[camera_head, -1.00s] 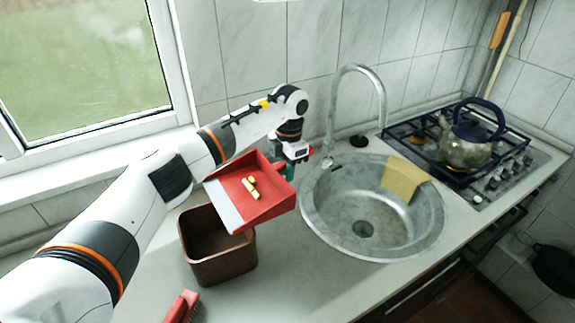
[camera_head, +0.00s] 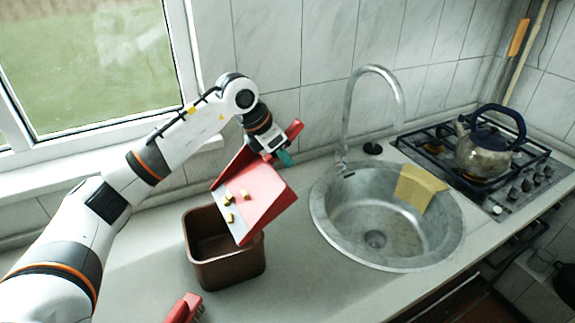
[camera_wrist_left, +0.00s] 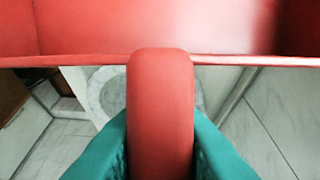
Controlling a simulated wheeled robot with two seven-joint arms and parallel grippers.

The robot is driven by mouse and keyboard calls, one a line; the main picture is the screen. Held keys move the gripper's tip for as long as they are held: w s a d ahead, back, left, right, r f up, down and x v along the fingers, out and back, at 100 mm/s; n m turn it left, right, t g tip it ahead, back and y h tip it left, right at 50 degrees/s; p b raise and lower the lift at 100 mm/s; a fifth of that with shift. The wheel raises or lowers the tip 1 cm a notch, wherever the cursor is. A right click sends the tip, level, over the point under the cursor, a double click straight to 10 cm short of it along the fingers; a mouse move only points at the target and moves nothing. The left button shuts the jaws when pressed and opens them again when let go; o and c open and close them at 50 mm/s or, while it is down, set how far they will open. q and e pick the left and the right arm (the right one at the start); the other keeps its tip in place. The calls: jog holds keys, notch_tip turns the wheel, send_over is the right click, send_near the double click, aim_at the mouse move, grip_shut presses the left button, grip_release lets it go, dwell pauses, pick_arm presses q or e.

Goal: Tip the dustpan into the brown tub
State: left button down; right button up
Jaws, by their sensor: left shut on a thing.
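The red dustpan (camera_head: 265,202) is held in the air, tilted with its grey front lip low over the brown tub (camera_head: 229,272). Several small yellow pieces (camera_head: 230,217) lie on the pan, spread toward the lip. My left gripper (camera_head: 284,152) is shut on the dustpan's red handle. In the left wrist view the handle (camera_wrist_left: 160,110) sits between the teal fingers, with the pan's back wall above. The tub stands upright on the counter; its right rim is partly hidden by the pan. My right gripper is not in view.
A red brush (camera_head: 184,308) lies at the counter's front left. A round sink (camera_head: 340,215) with a tall tap (camera_head: 350,110) and a yellow cloth (camera_head: 418,187) is to the right. A kettle (camera_head: 485,152) stands on the stove. The counter between tub and sink is clear.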

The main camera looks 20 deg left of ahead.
aim_at(268, 155)
pick_arm(q)
jog(key=shift+s+a+r+t+h+b, duration=0.4)
jog(key=shift+s+a+r+t+b, duration=0.15)
jog(key=shift+b, duration=0.75)
jog(key=s+b, duration=0.1)
jog(key=a+r+t+b, duration=0.1)
jog(key=b, duration=0.1)
jog(key=shift+s+h, duration=0.35)
jog(key=shift+h, duration=0.05)
jog(key=shift+s+a+r+t+h+b, duration=0.35)
jog(key=shift+s+a+r+t+b, duration=0.3)
jog(key=shift+b, duration=0.9)
jog(key=shift+s+a+r+t+h+b, duration=0.35)
jog(key=shift+s+b, duration=0.35)
jog(key=shift+b, duration=0.85)
jog(key=shift+r, duration=0.1)
